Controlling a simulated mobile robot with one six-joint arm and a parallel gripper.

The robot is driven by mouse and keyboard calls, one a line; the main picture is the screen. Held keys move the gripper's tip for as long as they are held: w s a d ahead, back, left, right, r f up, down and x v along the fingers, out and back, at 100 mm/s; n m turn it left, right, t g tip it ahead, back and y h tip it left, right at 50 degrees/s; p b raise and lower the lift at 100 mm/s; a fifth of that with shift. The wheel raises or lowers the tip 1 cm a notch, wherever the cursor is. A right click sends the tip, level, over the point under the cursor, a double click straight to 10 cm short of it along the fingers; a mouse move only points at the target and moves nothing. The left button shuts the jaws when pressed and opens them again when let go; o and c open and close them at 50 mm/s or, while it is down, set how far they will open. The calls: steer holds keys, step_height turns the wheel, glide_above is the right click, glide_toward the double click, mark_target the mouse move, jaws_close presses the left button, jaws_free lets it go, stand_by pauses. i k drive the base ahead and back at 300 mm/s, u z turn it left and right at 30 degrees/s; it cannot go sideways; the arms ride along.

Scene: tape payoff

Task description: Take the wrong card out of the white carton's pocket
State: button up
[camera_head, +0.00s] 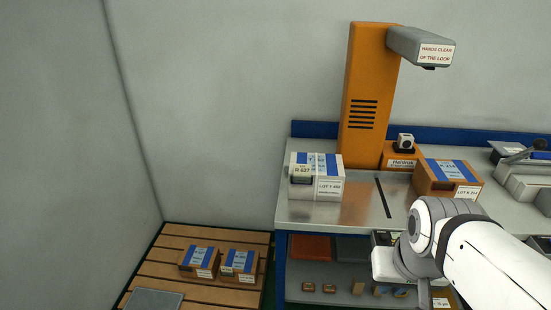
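The white carton (329,163) stands upright on the left end of the metal bench, with blue stripes on top. On its front left is a small dark-edged pocket (301,180) with a pale card (303,170) showing in it, its print too small to read surely. A white label beside it reads something like "LOT Y-450". My white arm comes in from the lower right. My gripper (384,240) is at its end, low over the bench's front edge, right of the carton and apart from it. Its fingers cannot be made out.
An orange post (370,100) with a grey overhanging head (420,46) stands behind the carton. A brown carton (447,177) sits to the right, beyond a dark slot (383,198) in the bench. Two small cartons lie on a wooden pallet (168,263) at left. Bare metal lies between carton and slot.

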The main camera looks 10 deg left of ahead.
mark_target(300, 170)
steer(key=u, duration=0.05)
steer(key=i, duration=1)
steer(key=u, duration=0.1)
